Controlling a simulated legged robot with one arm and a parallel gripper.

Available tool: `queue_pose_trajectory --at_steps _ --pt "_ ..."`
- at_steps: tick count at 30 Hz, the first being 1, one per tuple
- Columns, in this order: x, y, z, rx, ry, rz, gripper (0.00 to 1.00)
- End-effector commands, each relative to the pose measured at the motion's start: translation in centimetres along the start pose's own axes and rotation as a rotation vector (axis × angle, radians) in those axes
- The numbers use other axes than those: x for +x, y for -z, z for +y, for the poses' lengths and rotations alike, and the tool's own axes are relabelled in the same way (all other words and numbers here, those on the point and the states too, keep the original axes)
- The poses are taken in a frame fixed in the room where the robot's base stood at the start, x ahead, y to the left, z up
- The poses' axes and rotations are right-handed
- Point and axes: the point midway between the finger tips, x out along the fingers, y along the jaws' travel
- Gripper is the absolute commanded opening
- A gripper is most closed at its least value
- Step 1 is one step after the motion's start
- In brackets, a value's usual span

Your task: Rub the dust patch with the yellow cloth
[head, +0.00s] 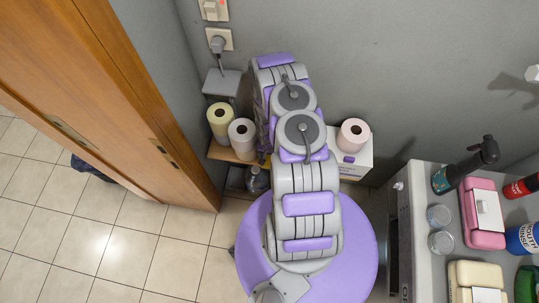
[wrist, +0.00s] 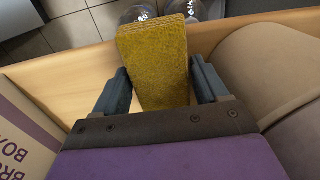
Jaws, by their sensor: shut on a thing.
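The yellow cloth (wrist: 153,62) looks like a rough, thick slab in the wrist view. My gripper (wrist: 161,82) is shut on it, with one dark finger on each side. The cloth is above or on a wooden shelf (wrist: 65,75); I cannot tell whether it touches it. I cannot make out the dust patch in either view. In the head view my own arm hides my gripper and the cloth.
A lettered box (wrist: 22,130) is close on the left and a beige roll (wrist: 262,65) close on the right. Glass bottles (wrist: 140,12) stand beyond the shelf edge. In the head view, a cluttered counter (head: 424,267) is at right and a wooden door (head: 95,85) at left.

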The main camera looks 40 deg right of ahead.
Motion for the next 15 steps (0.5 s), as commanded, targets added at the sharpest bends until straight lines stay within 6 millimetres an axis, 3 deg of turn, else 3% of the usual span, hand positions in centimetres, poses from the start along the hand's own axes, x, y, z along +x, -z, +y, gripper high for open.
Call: queue_pose_trajectory --at_steps 15 --pt "-0.1 3.4 -0.1 0.000 0.000 0.001 0.49"
